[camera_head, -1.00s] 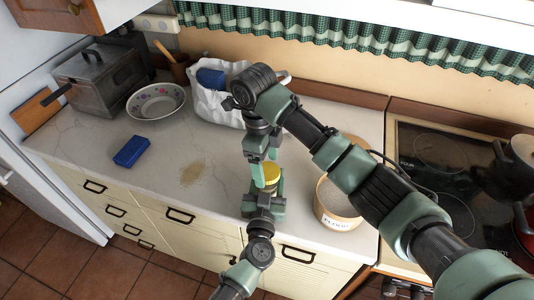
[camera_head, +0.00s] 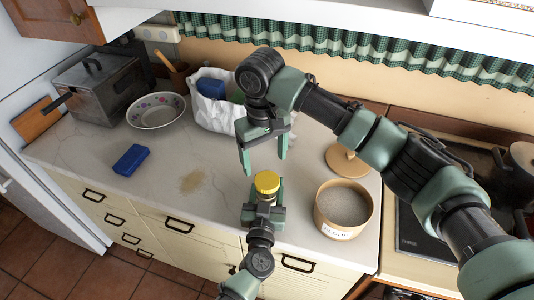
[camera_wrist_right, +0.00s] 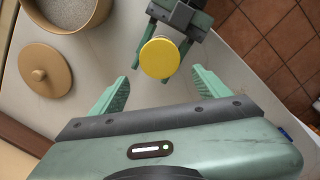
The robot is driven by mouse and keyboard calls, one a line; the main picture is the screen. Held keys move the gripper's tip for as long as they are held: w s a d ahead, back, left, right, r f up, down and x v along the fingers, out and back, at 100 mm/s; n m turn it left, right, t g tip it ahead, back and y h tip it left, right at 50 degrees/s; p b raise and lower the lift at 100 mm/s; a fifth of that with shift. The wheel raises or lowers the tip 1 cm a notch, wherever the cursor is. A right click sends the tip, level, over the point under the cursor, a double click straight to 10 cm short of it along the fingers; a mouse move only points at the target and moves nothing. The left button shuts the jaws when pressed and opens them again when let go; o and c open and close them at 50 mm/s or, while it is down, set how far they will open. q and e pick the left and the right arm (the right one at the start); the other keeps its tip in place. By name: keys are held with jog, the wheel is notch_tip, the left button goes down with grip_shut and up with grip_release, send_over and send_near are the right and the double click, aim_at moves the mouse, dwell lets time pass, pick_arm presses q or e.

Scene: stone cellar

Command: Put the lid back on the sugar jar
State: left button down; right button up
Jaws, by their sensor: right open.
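A small jar topped by a round yellow lid (camera_head: 267,182) stands near the counter's front edge. The lid looks level on top and hides most of the jar. My left gripper (camera_head: 265,204) comes in from the front, its fingers shut around the jar below the lid. My right gripper (camera_head: 264,164) is open and empty, pointing down above the lid, with a gap between. In the right wrist view the yellow lid (camera_wrist_right: 160,58) shows beyond and between the open right fingers.
An open canister labelled flour (camera_head: 343,208) stands to the right, with a tan knobbed lid (camera_head: 348,160) behind it. A blue block (camera_head: 131,159), a flowered bowl (camera_head: 156,110), a metal box (camera_head: 98,88) and a white bag (camera_head: 214,116) are left. Brown powder (camera_head: 192,181) lies on the counter.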

aim_at(267, 180)
jog(key=n, duration=0.3)
jog(key=r+n, duration=0.1)
jog(key=n, duration=0.3)
jog(key=shift+s+d+r, duration=0.1)
jog(key=shift+s+d, duration=0.1)
jog(key=n, duration=0.6)
jog(key=shift+s+d+r, duration=0.1)
jog(key=shift+s+r, duration=0.15)
jog(key=shift+r, duration=0.05)
jog(key=shift+f, duration=4)
jog(key=c, duration=1.5)
jog(key=shift+m, duration=1)
jog(key=o, duration=1.6)
jog(key=shift+c, duration=0.2)
